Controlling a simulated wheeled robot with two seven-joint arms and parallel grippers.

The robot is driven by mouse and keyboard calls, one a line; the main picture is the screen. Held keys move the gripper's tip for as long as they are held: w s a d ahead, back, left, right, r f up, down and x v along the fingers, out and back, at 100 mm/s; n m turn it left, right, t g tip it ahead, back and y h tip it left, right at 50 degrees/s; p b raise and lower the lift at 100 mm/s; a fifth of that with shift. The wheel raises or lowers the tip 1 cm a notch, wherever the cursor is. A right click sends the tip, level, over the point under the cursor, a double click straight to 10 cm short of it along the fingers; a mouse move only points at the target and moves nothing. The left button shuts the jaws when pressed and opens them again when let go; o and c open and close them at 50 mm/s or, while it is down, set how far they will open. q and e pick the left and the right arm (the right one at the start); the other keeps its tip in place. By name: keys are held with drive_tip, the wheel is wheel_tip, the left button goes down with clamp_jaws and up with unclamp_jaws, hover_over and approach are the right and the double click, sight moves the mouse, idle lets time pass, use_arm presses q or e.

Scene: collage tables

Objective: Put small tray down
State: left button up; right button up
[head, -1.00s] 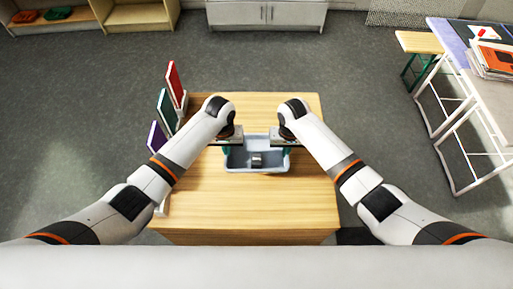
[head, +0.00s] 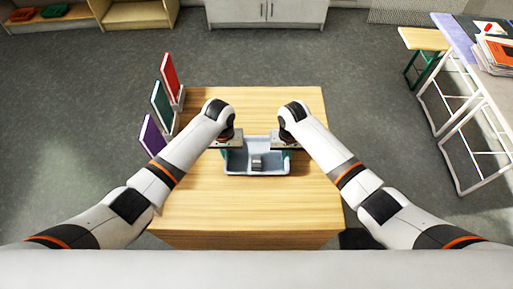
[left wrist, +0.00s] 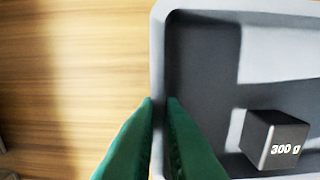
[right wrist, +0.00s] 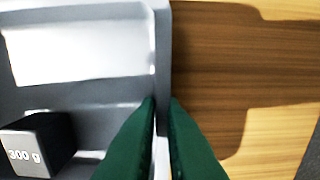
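The small grey tray (head: 233,165) is over the wooden table, level, with a dark weight (head: 257,162) inside it. The weight is marked 300 g in the left wrist view (left wrist: 274,138). My left gripper (left wrist: 160,101) is shut on the tray's left wall, one green finger on each side. My right gripper (right wrist: 161,101) is shut on the right wall in the same way. A dark shadow lies on the wood beside the tray in the right wrist view, so it seems raised a little. The tray's underside is hidden.
The wooden table (head: 300,208) is bare in front of the tray. Red (head: 170,76), green (head: 161,105) and purple (head: 152,136) upright panels stand along its left edge. A white-framed table (head: 470,95) with papers stands apart at the right.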

use_arm(q)
drive_tip(key=shift+o, duration=1.3)
drive_tip(key=shift+r, duration=0.2)
use_arm(e)
drive_tip(key=shift+o, duration=1.3)
drive_tip(key=shift+s+r, duration=0.1)
drive_tip(key=shift+r, duration=0.05)
use_arm(q)
wheel_tip(320, 180, up, 12)
use_arm(e)
wheel_tip(320, 180, up, 12)
